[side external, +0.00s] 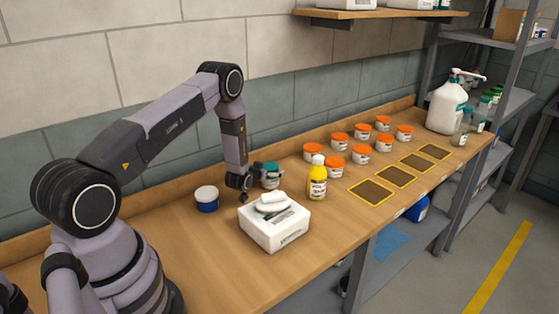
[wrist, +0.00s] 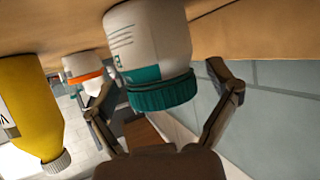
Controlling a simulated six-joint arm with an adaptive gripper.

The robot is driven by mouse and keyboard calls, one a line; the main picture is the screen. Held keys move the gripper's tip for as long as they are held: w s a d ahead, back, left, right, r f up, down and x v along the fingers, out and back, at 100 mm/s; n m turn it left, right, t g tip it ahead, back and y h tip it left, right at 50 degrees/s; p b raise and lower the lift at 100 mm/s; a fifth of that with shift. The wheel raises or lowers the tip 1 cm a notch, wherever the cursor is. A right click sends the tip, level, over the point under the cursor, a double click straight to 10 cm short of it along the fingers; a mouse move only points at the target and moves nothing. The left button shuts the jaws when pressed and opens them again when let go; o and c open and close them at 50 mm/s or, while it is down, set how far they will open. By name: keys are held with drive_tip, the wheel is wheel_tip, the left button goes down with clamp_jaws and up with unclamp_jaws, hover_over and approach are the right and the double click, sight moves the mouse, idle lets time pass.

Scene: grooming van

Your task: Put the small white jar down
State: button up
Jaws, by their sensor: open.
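A small white jar with a teal lid (wrist: 150,50) stands on the wooden bench, its base on the wood; the wrist view is upside down. The same jar (side external: 270,180) is in the side view, just right of my gripper and behind a white box. My gripper (wrist: 165,95) is open, with one finger on either side of the jar's lid area in the wrist view. Gaps show between the fingers and the jar. In the side view my gripper (side external: 247,186) is low over the bench and its fingers are partly hidden.
A white box (side external: 274,229) with a white item on top stands in front. A blue-and-white jar (side external: 206,199) is to the left, a yellow bottle (side external: 317,179) to the right. Several orange-lidded jars (side external: 361,132) and dark yellow-edged pads (side external: 371,192) lie beyond. The wall runs behind.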

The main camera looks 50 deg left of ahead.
drive_tip(key=shift+r, duration=0.1)
drive_tip(key=shift+s+d+r, duration=0.1)
drive_tip(key=shift+s+r, duration=0.05)
drive_tip(key=shift+s, duration=0.05)
drive_tip(key=v, duration=1.1)
drive_tip(key=d+r+m+g+h, duration=0.1)
drive_tip(key=d+r, duration=0.3)
drive_tip(key=r, duration=0.3)
drive_tip(key=s+d+r+m+h, duration=0.1)
drive_tip(key=d+r+h, duration=0.15)
drive_tip(key=r, duration=0.55)
drive_tip(key=d+r+m+g, duration=0.1)
drive_tip(key=d+r, duration=0.3)
drive_tip(key=r, duration=0.3)
drive_tip(key=s+d+r+g, duration=0.1)
drive_tip(key=s+d+r, duration=0.2)
drive_tip(key=s, duration=0.5)
drive_tip(key=s+d+r+m+g+h, duration=0.1)
drive_tip(key=s+d+r+g, duration=0.1)
drive_tip(key=s, duration=0.7)
drive_tip(key=s+d+r+m+g+h, duration=0.1)
drive_tip(key=s+d+r, duration=0.3)
drive_tip(key=s, duration=0.5)
drive_tip(key=shift+r, duration=0.8)
